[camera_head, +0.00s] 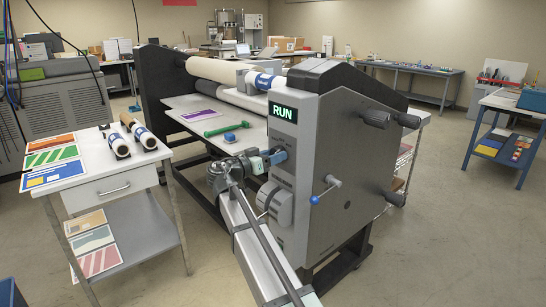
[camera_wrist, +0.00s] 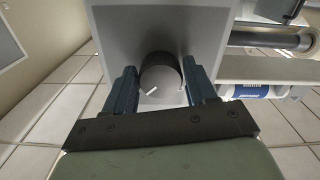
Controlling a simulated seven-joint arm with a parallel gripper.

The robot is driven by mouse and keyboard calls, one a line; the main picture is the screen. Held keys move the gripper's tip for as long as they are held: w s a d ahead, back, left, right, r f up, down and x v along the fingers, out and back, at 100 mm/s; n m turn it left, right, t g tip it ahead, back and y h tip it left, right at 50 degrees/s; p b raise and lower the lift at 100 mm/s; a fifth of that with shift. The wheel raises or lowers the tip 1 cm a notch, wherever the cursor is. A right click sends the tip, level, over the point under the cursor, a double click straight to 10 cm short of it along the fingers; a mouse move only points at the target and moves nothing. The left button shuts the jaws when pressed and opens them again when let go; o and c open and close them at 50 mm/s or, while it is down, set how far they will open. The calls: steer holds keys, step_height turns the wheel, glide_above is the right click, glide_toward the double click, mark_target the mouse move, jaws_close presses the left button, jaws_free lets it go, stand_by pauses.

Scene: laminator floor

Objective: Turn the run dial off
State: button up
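The run dial (camera_wrist: 160,76) is a dark round knob with a white pointer line on a grey panel. In the wrist view it sits between the two fingers of my gripper (camera_wrist: 160,68). The pointer line slants down to the left. The blue-grey fingers are spread, one on each side of the knob; I see no clear contact. In the head view my gripper (camera_head: 278,157) is at the machine's grey front panel (camera_head: 284,180), and it hides the dial there.
A crank with a blue knob (camera_head: 314,200) and a rounded grey housing (camera_head: 277,206) are on the machine near my arm. A green tool (camera_head: 226,128) and a blue object (camera_head: 231,137) lie on the machine's bed. A white side table (camera_head: 100,165) stands at left.

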steer(key=c, duration=0.6)
steer(key=shift+c, duration=0.2)
steer(key=shift+n, duration=0.3)
steer(key=shift+r+n, duration=0.1)
steer(key=shift+n, duration=3.9)
steer(key=shift+d, duration=0.1)
steer(key=o, duration=1)
steer(key=shift+o, duration=0.2)
steer(key=shift+s, duration=0.1)
